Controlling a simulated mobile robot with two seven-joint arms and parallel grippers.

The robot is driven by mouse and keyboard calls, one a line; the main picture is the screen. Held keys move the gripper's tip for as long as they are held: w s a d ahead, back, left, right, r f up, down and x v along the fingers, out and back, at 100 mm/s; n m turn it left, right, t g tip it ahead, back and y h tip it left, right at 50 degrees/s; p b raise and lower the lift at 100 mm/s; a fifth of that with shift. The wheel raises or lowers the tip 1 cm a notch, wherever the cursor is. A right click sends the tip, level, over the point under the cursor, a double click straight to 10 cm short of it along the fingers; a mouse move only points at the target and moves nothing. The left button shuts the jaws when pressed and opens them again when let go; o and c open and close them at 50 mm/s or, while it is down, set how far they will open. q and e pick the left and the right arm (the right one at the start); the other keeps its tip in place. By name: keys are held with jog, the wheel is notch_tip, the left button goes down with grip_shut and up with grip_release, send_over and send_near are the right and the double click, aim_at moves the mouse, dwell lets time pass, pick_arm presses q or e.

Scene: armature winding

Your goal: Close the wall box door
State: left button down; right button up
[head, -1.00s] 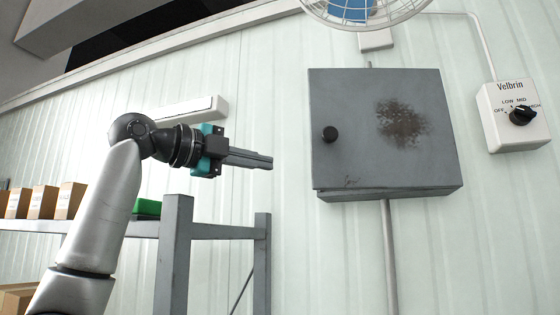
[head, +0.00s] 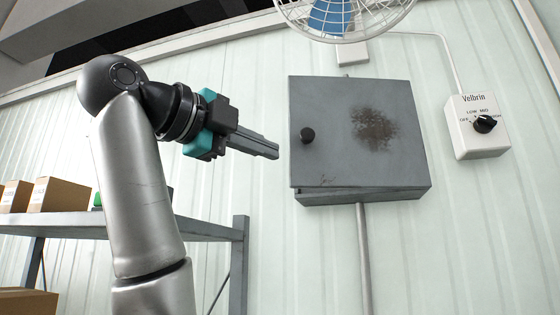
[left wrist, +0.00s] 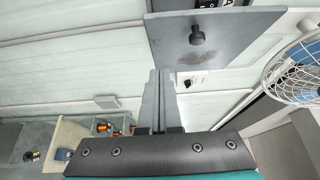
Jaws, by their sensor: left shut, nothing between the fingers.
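The grey wall box (head: 365,197) hangs on the pale ribbed wall in the head view. Its door (head: 335,115) has a round black knob (head: 307,135) on the left and a rusty stain. Its lower left corner stands slightly off the box, so the door looks ajar. In the left wrist view the door (left wrist: 235,42) shows with its knob (left wrist: 197,37), and dark labelled parts show past its edge. My left gripper (head: 277,152) is shut and empty, its tips just left of the door's knob-side edge. I cannot tell whether they touch. My right gripper is out of view.
A white fan (head: 345,18) is above the box. A Velbrin switch box (head: 478,128) is to its right, and a conduit (head: 363,255) runs below. A grey shelf (head: 205,230) with cardboard boxes (head: 58,195) stands at lower left. The wall below the box is otherwise clear.

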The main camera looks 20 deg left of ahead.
pick_arm(q)
jog(key=p, duration=0.4)
send_near(312, 175)
jog(key=w+d, duration=0.2)
jog(key=d, duration=0.2)
jog(key=w, duration=0.1)
jog(key=w+a+p, duration=0.1)
jog(key=shift+w+a+r, duration=0.1)
jog(key=shift+w+a, duration=0.5)
jog(key=shift+w, duration=0.2)
jog(key=shift+s, duration=0.1)
